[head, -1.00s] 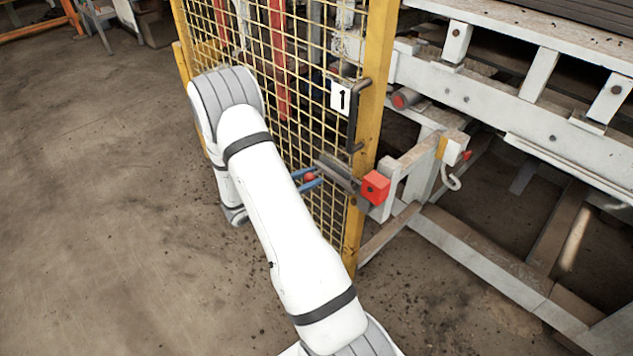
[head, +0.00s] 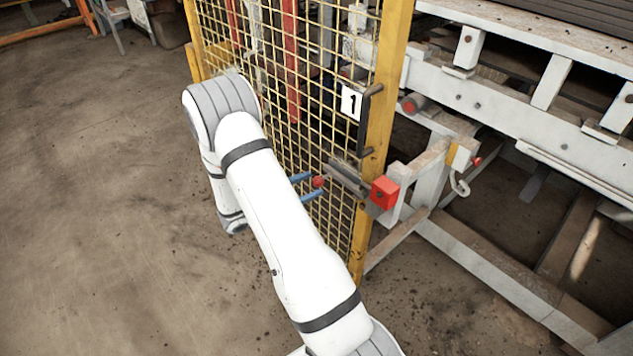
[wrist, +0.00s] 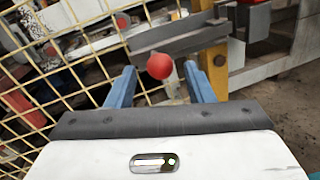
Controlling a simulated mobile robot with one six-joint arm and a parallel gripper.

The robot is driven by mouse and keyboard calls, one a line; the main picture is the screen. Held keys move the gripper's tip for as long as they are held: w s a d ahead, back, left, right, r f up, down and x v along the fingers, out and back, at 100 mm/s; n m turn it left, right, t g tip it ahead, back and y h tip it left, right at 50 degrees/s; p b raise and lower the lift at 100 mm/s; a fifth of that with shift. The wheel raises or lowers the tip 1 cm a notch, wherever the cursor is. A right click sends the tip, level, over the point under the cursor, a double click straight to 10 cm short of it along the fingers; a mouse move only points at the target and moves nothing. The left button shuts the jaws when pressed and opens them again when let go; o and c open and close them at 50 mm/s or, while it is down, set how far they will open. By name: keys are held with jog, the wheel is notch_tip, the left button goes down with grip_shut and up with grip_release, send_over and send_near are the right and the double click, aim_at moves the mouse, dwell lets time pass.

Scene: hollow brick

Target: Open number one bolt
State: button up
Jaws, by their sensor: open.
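The bolt is a dark grey metal bar (head: 347,180) with a red ball knob (head: 318,182), mounted on the yellow-framed mesh gate below a white plate marked 1 (head: 351,102). A red block (head: 384,193) sits at the bar's right end, beside the gate post. My gripper (head: 312,186) has two blue fingers, spread apart and empty, pointing at the knob. In the wrist view, the knob (wrist: 160,66) shows between and near the fingertips of my gripper (wrist: 159,70), with a gap on each side. Its exact depth relative to the tips is hard to tell.
The yellow mesh gate (head: 290,110) stands close to my arm. A dark handle (head: 364,122) is on the gate post (head: 388,70). White machine framework (head: 500,100) fills the right. The concrete floor (head: 90,200) on the left is clear.

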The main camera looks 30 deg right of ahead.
jog(key=a, duration=0.4)
jog(key=shift+w+a, duration=0.1)
jog(key=shift+a, duration=0.05)
jog(key=s+a+r+m+g+y+p, duration=0.2)
jog(key=s+r+m+y+p, duration=0.3)
jog(key=r, duration=0.4)
jog(key=s+a+r+m+g+y+p, duration=0.15)
jog(key=s+r+m+y, duration=0.25)
jog(key=s+r, duration=0.4)
jog(key=s+a+r+m+t+y+p, duration=0.3)
jog(key=a+r+y+p, duration=0.1)
jog(key=r, duration=0.3)
jog(key=s+a+r+m+t+y+p, duration=0.3)
jog(key=a+r+t+y+p, duration=0.1)
jog(key=a+r, duration=0.3)
jog(key=shift+s+a+r+y, duration=0.25)
jog(key=shift+s+r+y, duration=0.2)
jog(key=shift+r, duration=0.3)
